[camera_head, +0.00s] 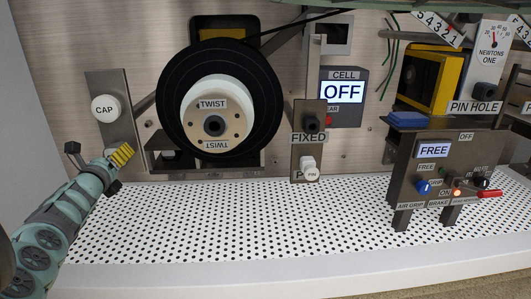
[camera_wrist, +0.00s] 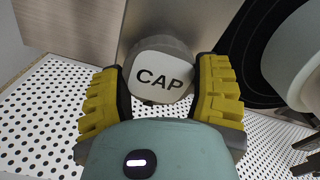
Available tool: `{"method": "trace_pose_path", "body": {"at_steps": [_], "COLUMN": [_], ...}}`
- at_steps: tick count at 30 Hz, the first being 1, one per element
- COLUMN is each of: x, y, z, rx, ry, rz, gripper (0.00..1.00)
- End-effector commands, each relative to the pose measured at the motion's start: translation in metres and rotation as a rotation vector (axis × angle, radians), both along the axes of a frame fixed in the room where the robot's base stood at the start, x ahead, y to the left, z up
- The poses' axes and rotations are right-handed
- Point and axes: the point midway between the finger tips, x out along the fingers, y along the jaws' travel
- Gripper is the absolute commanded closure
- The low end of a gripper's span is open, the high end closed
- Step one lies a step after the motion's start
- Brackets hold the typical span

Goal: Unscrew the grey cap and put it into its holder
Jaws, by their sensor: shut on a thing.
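The grey cap (camera_wrist: 158,78), marked CAP, sits between the two yellow-padded fingers of my gripper (camera_wrist: 160,72) in the wrist view. The pads flank its left and right sides, and my gripper is shut on it. In the head view a pale round cap marked CAP (camera_head: 104,106) is on an upright metal plate (camera_head: 119,84) at the left. There my gripper (camera_head: 98,152) shows low in front of the plate, below the cap in the picture. The contact is hard to see there. I cannot make out an empty cap holder.
A large black disc (camera_head: 262,105) with a white TWIST hub (camera_head: 206,88) stands right of the cap plate. A FIXED post with a PIN knob (camera_head: 310,170) and a control panel (camera_head: 440,160) are farther right. The perforated bench (camera_head: 220,225) is mostly clear.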

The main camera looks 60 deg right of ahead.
Motion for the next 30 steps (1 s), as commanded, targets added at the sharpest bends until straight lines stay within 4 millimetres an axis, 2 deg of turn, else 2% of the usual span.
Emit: {"method": "trace_pose_path", "body": {"at_steps": [14,15,24,30], "x": [0.0022,0.0024,0.0026,0.003], "y": [-0.0074,-0.0077,-0.007,-0.0066], "z": [-0.0005,0.0003,0.0007,0.0006], "rx": [-0.002,-0.003,-0.003,-0.002], "ry": [0.0,0.0,0.0,0.0], "rz": [-0.003,-0.003,-0.002,-0.001], "gripper": [0.78,0.32,0.02,0.02]}}
